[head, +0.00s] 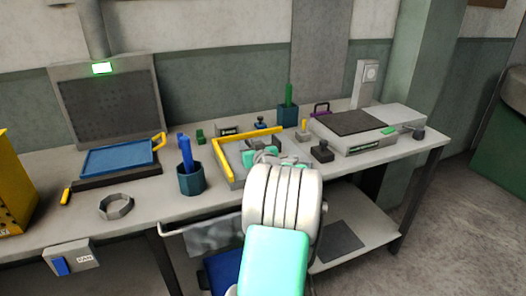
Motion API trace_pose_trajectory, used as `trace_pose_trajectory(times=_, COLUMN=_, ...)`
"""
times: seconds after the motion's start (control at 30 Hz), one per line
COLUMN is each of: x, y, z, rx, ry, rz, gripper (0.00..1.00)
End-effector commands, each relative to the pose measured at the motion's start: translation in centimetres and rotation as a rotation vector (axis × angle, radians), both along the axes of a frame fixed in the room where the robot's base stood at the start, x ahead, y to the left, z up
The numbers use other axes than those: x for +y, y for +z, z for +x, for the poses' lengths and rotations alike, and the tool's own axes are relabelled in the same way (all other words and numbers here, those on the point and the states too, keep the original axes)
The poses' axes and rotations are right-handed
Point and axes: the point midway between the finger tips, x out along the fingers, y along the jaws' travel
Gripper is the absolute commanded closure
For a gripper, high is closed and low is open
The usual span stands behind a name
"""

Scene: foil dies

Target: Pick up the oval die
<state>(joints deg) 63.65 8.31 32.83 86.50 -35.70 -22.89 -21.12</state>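I cannot tell for sure which thing is the oval die. Several small dark pieces with knobs could be dies: one dark block (321,151) stands right of the yellow-edged tray, and another (261,123) stands behind the tray's back edge. My gripper (264,157) is over the grey tray with a yellow edge (222,161), partly hidden by my own white and mint arm. Its fingertips are too small and covered to show whether they are open or hold anything. Part of the tray is hidden behind my arm.
A blue-green cup with blue sticks (191,179) and a grey ring (116,206) are to the left. A blue panel (117,160) lies before a dark upright screen (110,106). A flat machine (365,127) fills the right. Bare tabletop lies left of the cup.

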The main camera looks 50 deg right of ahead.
Motion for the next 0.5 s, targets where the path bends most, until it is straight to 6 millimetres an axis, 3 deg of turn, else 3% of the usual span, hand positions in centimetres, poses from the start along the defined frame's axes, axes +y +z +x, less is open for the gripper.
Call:
trace_pose_trajectory(times=0.33, x=0.02, y=-0.01, z=-0.01, rx=0.0, ry=0.0, rz=0.0, gripper=1.0)
trace_pose_trajectory(times=0.5, x=0.03, y=-0.02, z=-0.02, rx=0.001, ry=0.0, rz=0.001, gripper=1.0)
